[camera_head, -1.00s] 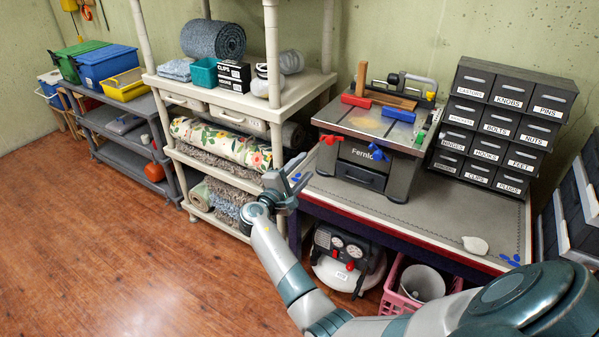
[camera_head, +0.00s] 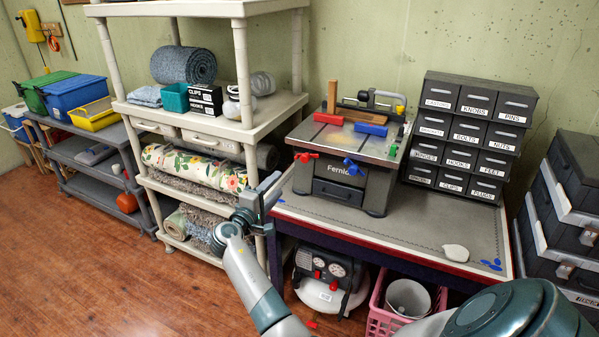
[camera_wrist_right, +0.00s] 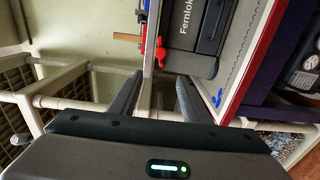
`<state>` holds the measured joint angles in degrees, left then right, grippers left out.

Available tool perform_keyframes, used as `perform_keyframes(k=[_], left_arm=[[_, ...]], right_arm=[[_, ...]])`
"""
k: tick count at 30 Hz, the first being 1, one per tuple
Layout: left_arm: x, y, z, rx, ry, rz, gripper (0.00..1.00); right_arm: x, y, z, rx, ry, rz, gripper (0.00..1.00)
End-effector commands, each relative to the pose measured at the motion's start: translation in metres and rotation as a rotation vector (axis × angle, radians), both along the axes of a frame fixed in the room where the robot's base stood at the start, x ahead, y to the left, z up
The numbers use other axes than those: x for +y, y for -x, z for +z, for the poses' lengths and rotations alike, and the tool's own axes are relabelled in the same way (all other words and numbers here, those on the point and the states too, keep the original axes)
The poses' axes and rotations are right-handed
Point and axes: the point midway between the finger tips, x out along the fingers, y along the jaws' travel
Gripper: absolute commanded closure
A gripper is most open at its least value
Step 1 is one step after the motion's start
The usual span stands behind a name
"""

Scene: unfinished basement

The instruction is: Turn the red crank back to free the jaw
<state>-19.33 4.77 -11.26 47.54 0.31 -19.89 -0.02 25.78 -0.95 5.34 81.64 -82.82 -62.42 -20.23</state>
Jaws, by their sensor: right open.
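The grey bench machine marked Fernlok (camera_head: 343,192) stands on the workbench. The red crank (camera_head: 305,157) is at the left of its front, and a blue crank (camera_head: 352,167) is to the right. My right gripper (camera_head: 268,192) is left of and below the red crank, apart from it in the head view. In the right wrist view the gripper (camera_wrist_right: 157,95) is open and empty, with the red crank (camera_wrist_right: 159,54) beyond the fingers. On the machine's top are a red block (camera_head: 328,118), a blue block (camera_head: 370,129) and wood pieces (camera_head: 332,97). My left gripper is not in view.
A cream shelf unit (camera_head: 205,128) stands close at the left, right behind my right gripper. Labelled drawers (camera_head: 470,130) stand right of the machine. A white lump (camera_head: 455,253) lies on the otherwise clear bench front (camera_head: 400,235). A compressor (camera_head: 325,280) and pink crate (camera_head: 385,322) are below.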

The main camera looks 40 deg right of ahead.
Motion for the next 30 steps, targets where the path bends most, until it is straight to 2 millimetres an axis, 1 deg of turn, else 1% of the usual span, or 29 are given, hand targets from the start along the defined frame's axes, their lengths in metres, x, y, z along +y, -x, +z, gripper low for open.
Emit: perform_keyframes(k=[1, 4, 9, 11, 12, 15, 17, 21, 24, 30], left_arm=[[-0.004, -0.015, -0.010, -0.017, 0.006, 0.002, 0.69], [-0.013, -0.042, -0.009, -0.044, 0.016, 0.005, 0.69], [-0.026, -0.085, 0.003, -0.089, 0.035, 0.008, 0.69], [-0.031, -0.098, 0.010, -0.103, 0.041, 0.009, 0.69], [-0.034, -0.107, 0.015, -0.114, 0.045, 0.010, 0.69], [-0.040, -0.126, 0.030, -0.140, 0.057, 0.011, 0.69], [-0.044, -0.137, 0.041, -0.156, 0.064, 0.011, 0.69], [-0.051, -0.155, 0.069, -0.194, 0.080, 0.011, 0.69], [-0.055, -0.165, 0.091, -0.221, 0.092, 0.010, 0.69], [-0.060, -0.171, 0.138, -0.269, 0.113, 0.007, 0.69]], right_arm=[[0.002, -0.002, -0.009, -0.081, -0.042, 0.002, 0.57], [0.003, -0.006, -0.009, -0.271, -0.136, 0.006, 0.57], [0.004, -0.010, -0.007, -0.605, -0.301, 0.008, 0.57], [0.004, -0.010, -0.006, -0.722, -0.357, 0.008, 0.57], [0.004, -0.011, -0.006, -0.800, -0.395, 0.008, 0.57], [0.004, -0.010, -0.006, -0.995, -0.490, 0.007, 0.57], [0.003, -0.009, -0.005, -1.113, -0.546, 0.007, 0.57], [0.002, -0.005, -0.005, -1.386, -0.676, 0.005, 0.57], [0.000, 0.000, -0.006, -1.580, -0.766, 0.003, 0.57], [-0.005, 0.012, -0.007, -1.943, -0.933, 0.002, 0.57]])
